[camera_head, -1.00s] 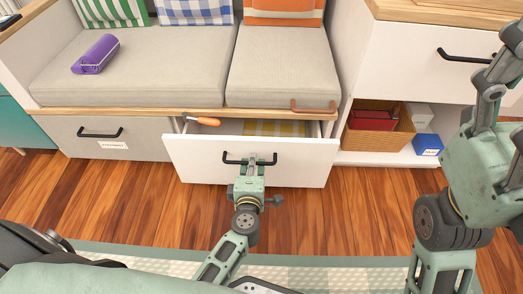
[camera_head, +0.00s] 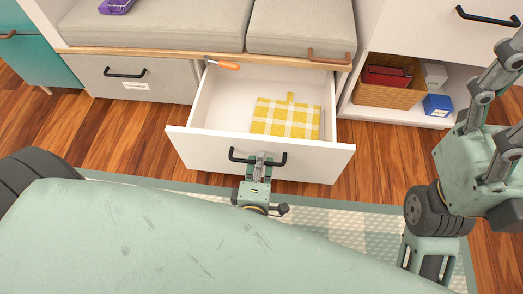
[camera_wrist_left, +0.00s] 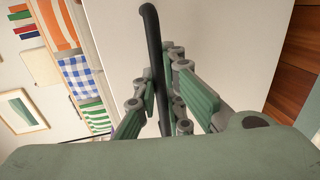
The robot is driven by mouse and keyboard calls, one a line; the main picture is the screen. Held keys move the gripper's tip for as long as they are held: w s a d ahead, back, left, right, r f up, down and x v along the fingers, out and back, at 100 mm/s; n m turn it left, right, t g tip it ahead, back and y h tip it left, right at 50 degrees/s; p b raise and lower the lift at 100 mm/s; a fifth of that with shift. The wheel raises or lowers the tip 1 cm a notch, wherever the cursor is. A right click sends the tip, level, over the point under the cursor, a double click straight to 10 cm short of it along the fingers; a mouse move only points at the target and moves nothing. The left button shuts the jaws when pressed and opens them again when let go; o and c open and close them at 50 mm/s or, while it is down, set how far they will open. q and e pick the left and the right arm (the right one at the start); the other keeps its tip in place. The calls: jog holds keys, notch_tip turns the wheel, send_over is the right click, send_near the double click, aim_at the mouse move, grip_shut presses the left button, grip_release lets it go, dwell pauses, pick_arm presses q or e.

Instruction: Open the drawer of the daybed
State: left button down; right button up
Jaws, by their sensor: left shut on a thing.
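The daybed (camera_head: 150,33) stands at the back with beige cushions and a wooden edge. Its white drawer (camera_head: 260,155) is pulled well out, and a yellow checked cloth (camera_head: 287,117) lies flat inside. My left gripper (camera_head: 259,160) is shut on the drawer's black handle (camera_head: 236,155), near its middle. In the left wrist view the fingers of my left gripper (camera_wrist_left: 165,100) close around the dark handle bar (camera_wrist_left: 152,45).
A grey drawer front (camera_head: 140,80) with a black handle is left of the open drawer. An orange-handled tool (camera_head: 223,65) lies at the drawer's back left edge. A wicker basket (camera_head: 388,93) and a blue box (camera_head: 437,105) sit on a low shelf. A rug (camera_head: 345,225) lies in front.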

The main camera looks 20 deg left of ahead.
pick_arm(q)
jog(key=shift+s+d, duration=0.1)
jog(key=shift+s, duration=0.15)
jog(key=c, duration=1.8)
grip_release()
jog(key=v, duration=1.2)
